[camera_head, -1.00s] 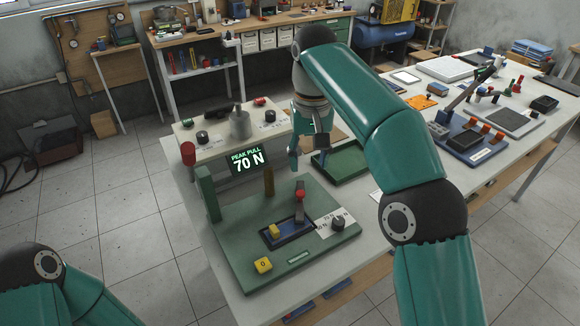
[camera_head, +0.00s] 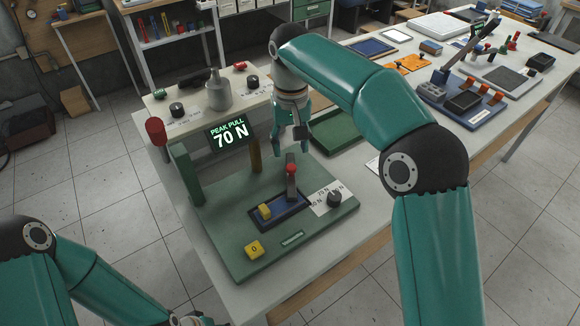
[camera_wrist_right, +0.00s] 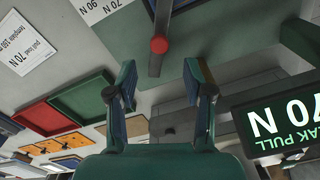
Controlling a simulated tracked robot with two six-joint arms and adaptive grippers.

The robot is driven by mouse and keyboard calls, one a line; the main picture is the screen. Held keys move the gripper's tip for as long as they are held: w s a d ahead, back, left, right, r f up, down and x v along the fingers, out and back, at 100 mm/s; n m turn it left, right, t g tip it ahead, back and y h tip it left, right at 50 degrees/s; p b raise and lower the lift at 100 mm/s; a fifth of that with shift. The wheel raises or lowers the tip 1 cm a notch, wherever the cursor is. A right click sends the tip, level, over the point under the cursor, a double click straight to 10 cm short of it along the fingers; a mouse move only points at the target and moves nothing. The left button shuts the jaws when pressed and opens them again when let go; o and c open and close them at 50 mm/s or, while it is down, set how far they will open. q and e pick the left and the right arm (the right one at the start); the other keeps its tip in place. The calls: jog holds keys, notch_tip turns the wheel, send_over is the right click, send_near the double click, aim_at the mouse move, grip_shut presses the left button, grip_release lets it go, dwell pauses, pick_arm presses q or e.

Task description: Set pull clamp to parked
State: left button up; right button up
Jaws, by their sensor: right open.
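The pull clamp's lever with a red knob (camera_head: 291,169) stands upright at the back of a blue tray-like base (camera_head: 286,213) on the green rig board (camera_head: 225,235). My right gripper (camera_head: 291,150) is open and empty, just behind and above the red knob. In the right wrist view its two fingers (camera_wrist_right: 163,80) are apart, and the red knob (camera_wrist_right: 159,44) lies beyond the gap between their tips. A yellow block (camera_head: 265,212) sits in the blue base. The display (camera_head: 229,134) reads PEAK PULL 70 N. My left arm enters at the lower left; only a sliver of its gripper (camera_head: 196,319) shows.
A brass post (camera_head: 256,155) and a green upright (camera_head: 187,174) stand left of my right gripper. A dark knob (camera_head: 334,198) on a white scale and a yellow button (camera_head: 254,249) are on the board. A green tray (camera_head: 335,132) lies behind.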

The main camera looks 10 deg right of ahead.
aim_at(292, 167)
jog(key=shift+s+f, duration=0.1)
jog(key=shift+f, duration=3.1)
grip_shut()
jog(key=shift+a, duration=0.25)
jog(key=shift+d, duration=0.3)
jog(key=shift+m, duration=0.3)
